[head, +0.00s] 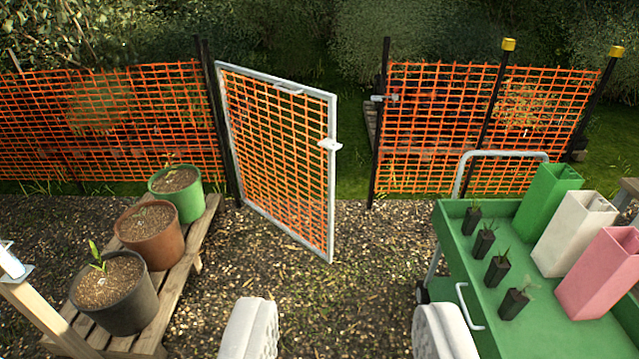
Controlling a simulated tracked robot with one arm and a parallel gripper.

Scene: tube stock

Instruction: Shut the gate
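The gate (280,150) is a pale metal frame filled with orange mesh. It stands ajar, swung toward me from its dark hinge post (219,125) on the left. A small light latch piece (330,145) sits on its free edge. The dark latch post (379,130) stands to the right, with a small metal catch (384,98) near its top. A gap lies between the gate's free edge and that post. My gripper (347,335) shows as two white fingers at the bottom, wide apart with nothing between them, nearer to me than the gate and not touching it.
A wooden bench (190,262) with black, brown and green pots stands at left. A green cart (455,235) with seedlings and green, white and pink tubes stands at right. Orange mesh fencing (100,120) flanks the opening. Gravel (375,250) between bench and cart is clear.

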